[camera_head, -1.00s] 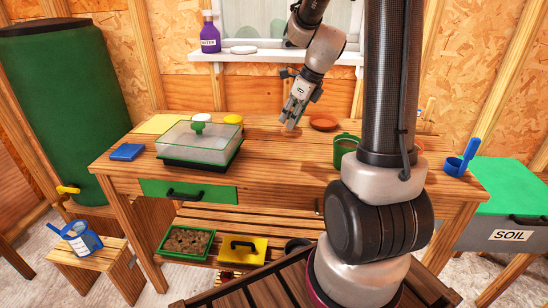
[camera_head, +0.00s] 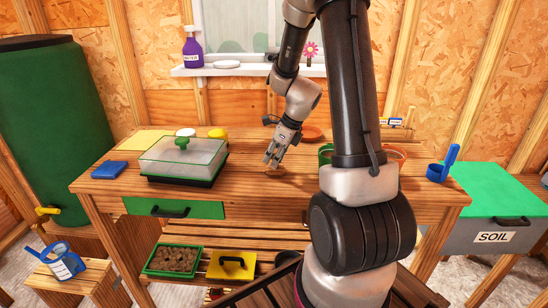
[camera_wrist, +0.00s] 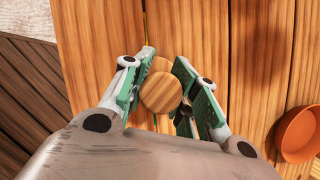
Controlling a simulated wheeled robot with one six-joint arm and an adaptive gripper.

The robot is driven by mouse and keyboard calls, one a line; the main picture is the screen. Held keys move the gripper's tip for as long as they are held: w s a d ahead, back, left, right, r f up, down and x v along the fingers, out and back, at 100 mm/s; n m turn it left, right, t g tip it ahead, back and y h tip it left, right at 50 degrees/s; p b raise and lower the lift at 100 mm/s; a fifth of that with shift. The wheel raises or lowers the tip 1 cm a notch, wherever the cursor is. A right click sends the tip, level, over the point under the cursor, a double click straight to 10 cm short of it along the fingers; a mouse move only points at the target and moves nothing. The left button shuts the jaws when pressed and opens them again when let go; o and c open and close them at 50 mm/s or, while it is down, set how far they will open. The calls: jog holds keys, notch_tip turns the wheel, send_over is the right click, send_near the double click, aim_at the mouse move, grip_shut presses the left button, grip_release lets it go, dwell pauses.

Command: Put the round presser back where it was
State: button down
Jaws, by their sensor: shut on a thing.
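The round presser (camera_wrist: 161,92) shows in the wrist view as a pale wooden disc between the green-padded fingers of my gripper (camera_wrist: 165,66). My gripper is shut on it. In the head view my gripper (camera_head: 272,160) points down over the middle of the wooden bench (camera_head: 240,195), and the presser cannot be made out there. The bench boards lie below the presser in the wrist view; I cannot tell whether it touches them.
A terracotta saucer (camera_head: 312,132) lies behind and right of my gripper. A clear-lidded propagator (camera_head: 182,160) and a blue block (camera_head: 109,169) stand left. The bench front is clear.

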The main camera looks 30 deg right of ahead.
jog(key=shift+f, duration=0.1)
jog(key=c, duration=1.1)
grip_release()
jog(key=a+v, duration=0.1)
jog(key=v, duration=1.2)
jog(key=s+a+r+n+h, duration=0.1)
jog(key=s+a+r+n, duration=0.1)
jog(key=s+n, duration=0.4)
jog(key=s+a+r+n+h, duration=0.1)
jog(key=s+r+n, duration=0.3)
jog(key=n, duration=0.9)
jog(key=s+a+r+n, duration=0.3)
jog(key=s+a+n, duration=0.1)
jog(key=s+n, duration=0.5)
jog(key=shift+s+r+n+h, duration=0.2)
jog(key=shift+s+n+h, duration=0.2)
jog(key=shift+s, duration=0.1)
